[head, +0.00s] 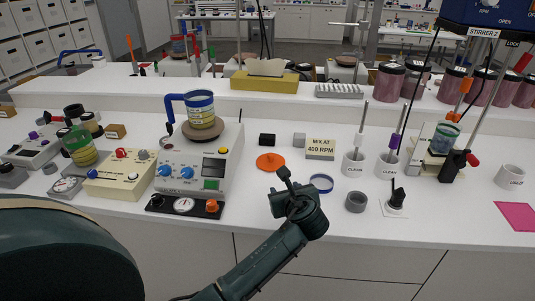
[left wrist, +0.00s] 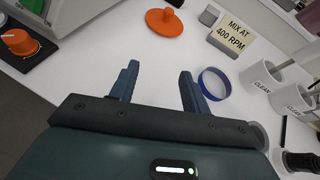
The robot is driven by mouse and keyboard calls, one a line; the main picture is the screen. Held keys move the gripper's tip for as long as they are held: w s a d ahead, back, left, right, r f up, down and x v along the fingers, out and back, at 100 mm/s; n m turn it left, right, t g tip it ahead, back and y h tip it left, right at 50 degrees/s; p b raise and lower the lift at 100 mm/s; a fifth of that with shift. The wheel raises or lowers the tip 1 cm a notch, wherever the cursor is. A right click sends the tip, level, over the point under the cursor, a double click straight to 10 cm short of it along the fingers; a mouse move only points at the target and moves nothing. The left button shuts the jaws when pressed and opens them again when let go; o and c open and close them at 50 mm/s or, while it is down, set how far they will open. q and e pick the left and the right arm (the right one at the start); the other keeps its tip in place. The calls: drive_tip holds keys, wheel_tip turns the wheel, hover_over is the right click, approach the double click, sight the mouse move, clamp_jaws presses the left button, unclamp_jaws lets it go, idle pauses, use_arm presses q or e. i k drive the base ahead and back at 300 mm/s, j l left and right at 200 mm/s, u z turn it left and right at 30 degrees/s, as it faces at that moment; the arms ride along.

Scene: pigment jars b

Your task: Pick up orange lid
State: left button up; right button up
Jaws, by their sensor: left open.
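The orange lid (head: 270,161) lies on the white bench, right of the hotplate stirrer. It is a flat disc with a raised knob, and it also shows near the top of the left wrist view (left wrist: 164,22). My left gripper (head: 284,178) is above the bench near its front edge, on the near side of the lid. In the left wrist view its two fingers (left wrist: 157,82) are apart with nothing between them. The lid is beyond the fingertips, untouched. My right gripper is not seen in either view.
A blue ring (head: 321,183) lies just right of my left gripper. The "MIX AT 400 RPM" sign (head: 320,149) stands behind it. The stirrer (head: 197,165) with a jar on top is to the left. White cups (head: 354,163) and a grey ring (head: 355,202) are to the right.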

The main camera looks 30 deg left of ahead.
sight(270, 162)
drive_tip(key=i+j, duration=0.65)
drive_tip(key=j, duration=0.25)
